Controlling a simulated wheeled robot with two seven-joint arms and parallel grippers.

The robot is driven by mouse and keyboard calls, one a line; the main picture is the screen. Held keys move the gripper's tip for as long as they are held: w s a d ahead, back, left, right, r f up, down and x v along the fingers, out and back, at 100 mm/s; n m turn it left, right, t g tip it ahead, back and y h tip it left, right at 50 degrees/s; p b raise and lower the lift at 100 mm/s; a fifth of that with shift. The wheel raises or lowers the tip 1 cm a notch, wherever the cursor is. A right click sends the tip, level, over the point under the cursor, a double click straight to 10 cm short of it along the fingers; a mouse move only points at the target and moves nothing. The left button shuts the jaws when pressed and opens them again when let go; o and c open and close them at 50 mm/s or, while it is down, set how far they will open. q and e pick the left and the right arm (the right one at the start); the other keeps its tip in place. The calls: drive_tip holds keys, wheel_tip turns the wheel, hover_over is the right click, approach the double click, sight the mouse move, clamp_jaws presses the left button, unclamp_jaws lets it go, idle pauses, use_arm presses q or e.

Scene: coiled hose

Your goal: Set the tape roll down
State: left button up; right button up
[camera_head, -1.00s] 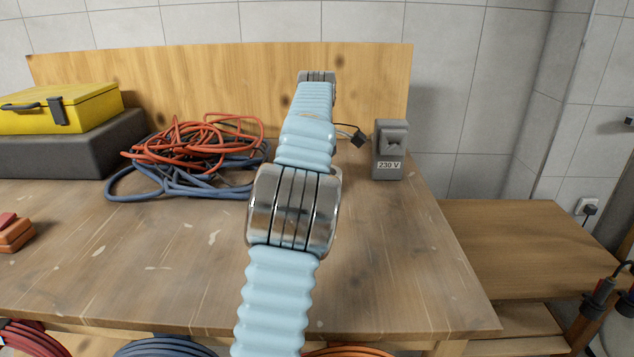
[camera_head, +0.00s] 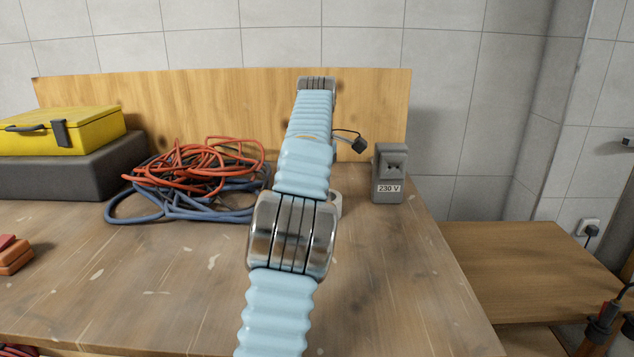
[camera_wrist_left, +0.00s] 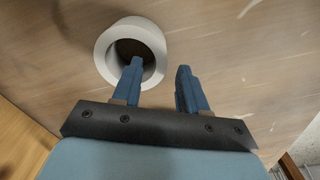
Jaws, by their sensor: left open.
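The white tape roll (camera_wrist_left: 104,52) lies on the wooden table in the left wrist view, its round hole facing the camera. In the head view only a pale edge of the roll (camera_head: 336,204) shows beside my arm. My left gripper (camera_wrist_left: 159,66) is open. One blue finger overlaps the roll's hole and the other is outside the ring, with the roll's wall between them. I see clear space on both sides of that wall. I cannot tell how deep the fingertip reaches. In the head view my arm hides the gripper. My right gripper is in neither view.
A grey 230 V box (camera_head: 389,174) stands right of the roll, with a black plug (camera_head: 359,146) near it. Orange and blue hoses (camera_head: 195,180) lie coiled left of my arm. A yellow case (camera_head: 60,132) is at far left. The front tabletop is mostly bare.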

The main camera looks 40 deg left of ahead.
use_arm(q)
drive_tip(key=shift+r, duration=1.85)
drive_tip(key=shift+d, duration=0.1)
